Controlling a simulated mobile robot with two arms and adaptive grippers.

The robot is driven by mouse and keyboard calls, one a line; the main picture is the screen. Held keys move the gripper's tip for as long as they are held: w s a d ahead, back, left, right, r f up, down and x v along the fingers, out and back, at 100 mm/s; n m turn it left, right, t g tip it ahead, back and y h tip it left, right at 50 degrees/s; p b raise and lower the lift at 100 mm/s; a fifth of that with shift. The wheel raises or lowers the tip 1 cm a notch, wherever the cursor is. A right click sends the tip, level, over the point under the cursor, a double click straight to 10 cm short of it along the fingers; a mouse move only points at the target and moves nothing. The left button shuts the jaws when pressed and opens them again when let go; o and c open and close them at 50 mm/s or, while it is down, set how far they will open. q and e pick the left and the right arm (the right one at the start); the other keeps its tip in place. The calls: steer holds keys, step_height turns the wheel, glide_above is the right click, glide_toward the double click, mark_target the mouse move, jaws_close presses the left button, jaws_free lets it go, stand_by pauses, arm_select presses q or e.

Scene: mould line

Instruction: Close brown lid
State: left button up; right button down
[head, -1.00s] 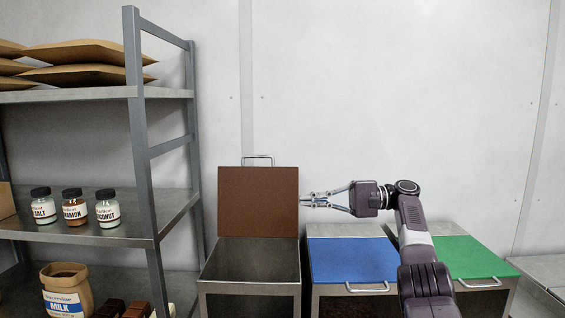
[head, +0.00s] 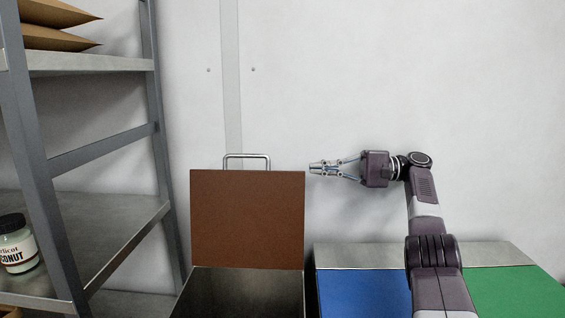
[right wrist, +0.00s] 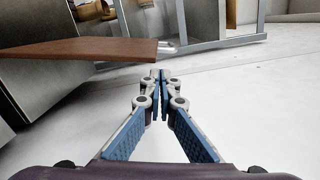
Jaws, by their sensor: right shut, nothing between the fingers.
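The brown lid (head: 247,219) stands open and upright at the back of its metal bin (head: 240,291), with its metal handle (head: 247,157) at the top edge. My right gripper (head: 312,168) is shut and empty. Its tips point left, close to the lid's upper right corner and near handle height; I cannot tell whether they touch it. In the right wrist view the lid (right wrist: 90,49) shows edge-on at the left, with part of its handle beyond the shut fingertips (right wrist: 160,77). My left gripper is not in view.
Right of the open bin are a closed blue lid (head: 362,293) and a closed green lid (head: 512,292). A metal shelf rack (head: 100,225) stands at the left with a jar (head: 18,246) and paper sacks (head: 55,28). The wall behind is bare.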

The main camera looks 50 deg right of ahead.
steer(key=p+x, duration=0.3)
steer(key=x, duration=0.7)
steer(key=shift+w+d+r+p, duration=0.1)
steer(key=shift+d+p, duration=0.05)
steer(key=shift+p, duration=0.15)
